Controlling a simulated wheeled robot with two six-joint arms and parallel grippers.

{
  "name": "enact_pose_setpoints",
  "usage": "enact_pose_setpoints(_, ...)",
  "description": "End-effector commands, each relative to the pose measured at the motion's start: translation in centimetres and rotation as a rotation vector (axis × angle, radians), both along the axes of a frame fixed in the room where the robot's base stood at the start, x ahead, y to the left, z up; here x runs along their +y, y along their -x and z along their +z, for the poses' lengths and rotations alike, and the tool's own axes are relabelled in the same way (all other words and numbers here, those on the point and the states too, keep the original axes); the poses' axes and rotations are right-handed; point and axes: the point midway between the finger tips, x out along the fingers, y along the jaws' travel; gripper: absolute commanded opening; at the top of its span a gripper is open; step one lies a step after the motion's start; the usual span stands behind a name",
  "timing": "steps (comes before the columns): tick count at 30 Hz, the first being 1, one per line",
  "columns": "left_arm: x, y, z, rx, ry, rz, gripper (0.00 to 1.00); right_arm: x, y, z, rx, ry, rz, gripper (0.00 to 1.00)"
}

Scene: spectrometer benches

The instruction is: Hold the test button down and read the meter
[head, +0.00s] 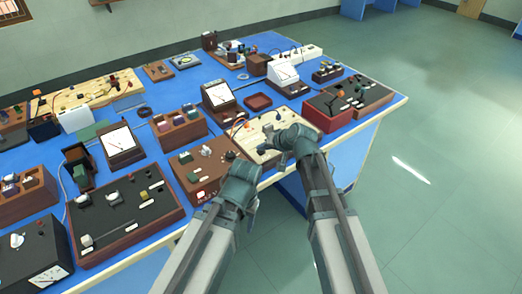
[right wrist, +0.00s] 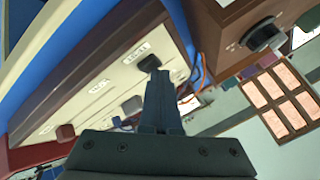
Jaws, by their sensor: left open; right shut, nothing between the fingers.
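My right gripper (head: 265,147) is over the cream panel (head: 243,130) near the table's front edge. In the right wrist view the shut fingers (right wrist: 160,92) point at a dark button (right wrist: 150,62) beside a small label on the panel. The tips overlap the button's edge; I cannot tell whether it is pressed. Behind the panel stands a meter (head: 217,95) with a white face in a dark case; its reading is too small to make out. My left gripper (head: 246,170) is open and empty by the right end of the red-brown box (head: 205,170).
Another white-faced meter (head: 283,73) stands further back, and one more (head: 120,138) stands to the left. A red-and-brown box (head: 328,116) is right of the panel. A black panel box (head: 125,215) lies left. The blue table (head: 385,98) is crowded; open floor lies right.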

Motion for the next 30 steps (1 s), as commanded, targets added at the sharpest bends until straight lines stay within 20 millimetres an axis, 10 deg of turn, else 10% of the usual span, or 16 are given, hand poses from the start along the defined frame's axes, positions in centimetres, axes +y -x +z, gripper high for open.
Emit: enact_pose_setpoints(30,0.0,0.0,3.9,0.000,0.000,0.000,0.57,0.0,0.0,3.9,0.000,0.000,0.000,0.00)
